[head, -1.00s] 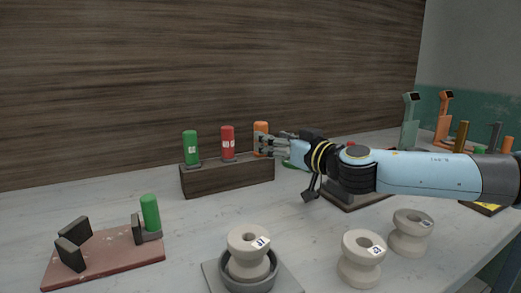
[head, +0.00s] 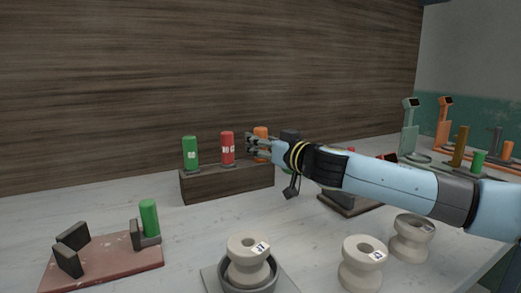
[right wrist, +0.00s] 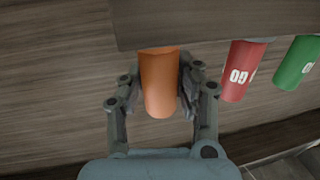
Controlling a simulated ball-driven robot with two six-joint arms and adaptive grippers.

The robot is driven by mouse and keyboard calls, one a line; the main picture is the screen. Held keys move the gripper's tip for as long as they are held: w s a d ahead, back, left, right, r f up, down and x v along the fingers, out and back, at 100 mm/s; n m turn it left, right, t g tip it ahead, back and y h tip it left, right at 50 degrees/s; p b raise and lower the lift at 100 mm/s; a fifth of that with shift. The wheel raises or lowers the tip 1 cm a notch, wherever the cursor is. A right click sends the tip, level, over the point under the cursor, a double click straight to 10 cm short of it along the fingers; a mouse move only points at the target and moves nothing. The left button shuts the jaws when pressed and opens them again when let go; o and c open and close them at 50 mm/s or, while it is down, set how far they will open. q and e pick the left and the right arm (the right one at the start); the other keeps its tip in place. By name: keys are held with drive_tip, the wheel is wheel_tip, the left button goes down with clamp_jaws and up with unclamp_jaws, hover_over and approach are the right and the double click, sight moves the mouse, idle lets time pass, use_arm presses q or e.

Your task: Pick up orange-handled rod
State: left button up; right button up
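The orange-handled rod (head: 260,131) stands upright at the right end of the dark wooden rack (head: 226,184). Its lower part is hidden behind my right gripper in the head view. My right gripper (head: 251,146) comes in level from the right at the handle. In the right wrist view the orange handle (right wrist: 159,85) lies between the two spread fingers of the right gripper (right wrist: 160,92). The pads are close along both sides; whether they touch it is hard to tell. My left gripper is not in view.
A red-handled rod (head: 227,147) and a green-handled rod (head: 190,152) stand in the same rack, left of the orange one. White spools (head: 362,262) stand at the front. A reddish board (head: 105,263) holds another green handle (head: 149,217).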

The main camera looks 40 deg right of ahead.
clamp_jaws()
drive_tip(key=shift+w+f, duration=0.1)
idle(0.4)
drive_tip(key=shift+w+r, duration=0.1)
drive_tip(key=shift+r, duration=0.5)
wheel_tip(320, 180, up, 27)
drive_tip(key=p, duration=0.7)
drive_tip(key=shift+s+p, duration=0.2)
drive_tip(key=shift+p, duration=0.15)
